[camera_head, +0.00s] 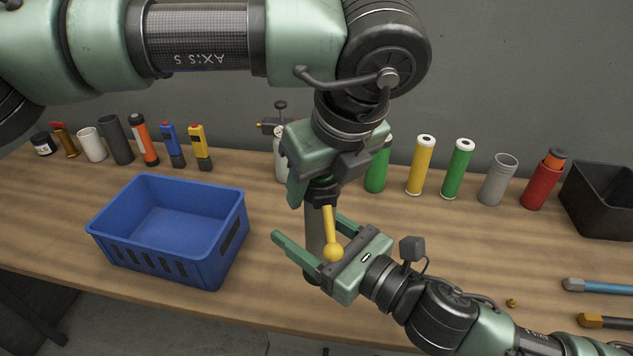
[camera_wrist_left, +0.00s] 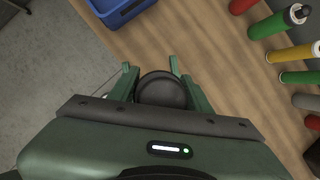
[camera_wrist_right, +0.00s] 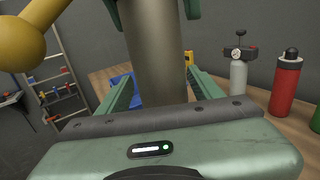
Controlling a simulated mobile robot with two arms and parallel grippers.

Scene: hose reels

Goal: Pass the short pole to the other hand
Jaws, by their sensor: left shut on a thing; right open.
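The short pole (camera_head: 314,232) is a thick grey cylinder, held upright above the table's front edge. A yellow lever with a ball end (camera_head: 332,250) slants down beside it and appears joined near its dark collar. My left gripper (camera_head: 318,188) is shut on the pole's upper part. In the left wrist view the pole's dark round end (camera_wrist_left: 163,90) shows between the fingers. My right gripper (camera_head: 308,228) is open lower down, with a finger on either side of the pole. In the right wrist view the pole (camera_wrist_right: 155,55) stands between the open fingers; contact cannot be told.
A blue crate (camera_head: 112,240) stands at the left, a black bin (camera_head: 605,200) at the far right. Several bottles, cups and canisters line the back, including a yellow canister (camera_head: 421,167) and a red one (camera_head: 542,183). Tools (camera_head: 600,287) lie at the right.

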